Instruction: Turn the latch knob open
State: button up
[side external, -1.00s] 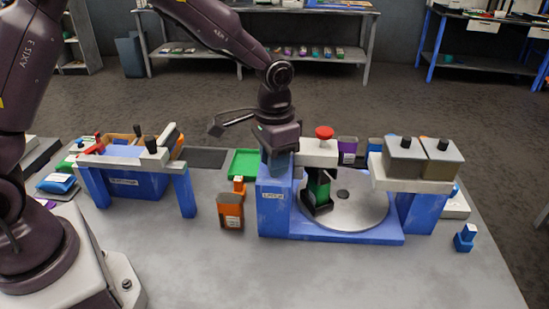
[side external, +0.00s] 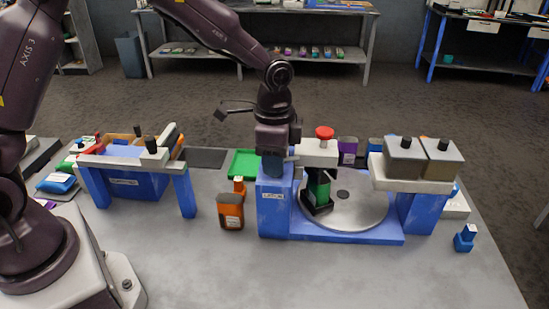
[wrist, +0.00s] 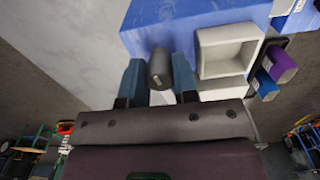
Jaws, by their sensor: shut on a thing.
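The latch knob is a dark grey cylinder (wrist: 160,68) with a small pale mark on it, seen between my two fingers in the wrist view. My gripper (wrist: 160,82) is shut on it, with one blue finger on each side. In the side external view my gripper (side external: 273,170) points down onto the top of the blue post (side external: 273,212), which carries a white label. The knob is hidden there behind the fingers. How far the knob is turned cannot be read clearly.
Right of the post are a white block with a red knob (side external: 324,132), a green-and-black piece (side external: 319,190) and a round grey plate (side external: 360,206). Grey blocks (side external: 405,158) stand further right. An orange container (side external: 231,212) stands close left.

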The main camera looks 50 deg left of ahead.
jog(key=shift+r, duration=0.1)
jog(key=o, duration=0.9)
notch_tip(320, 180, up, 13)
jog(key=shift+f, duration=0.1)
dwell(0.3)
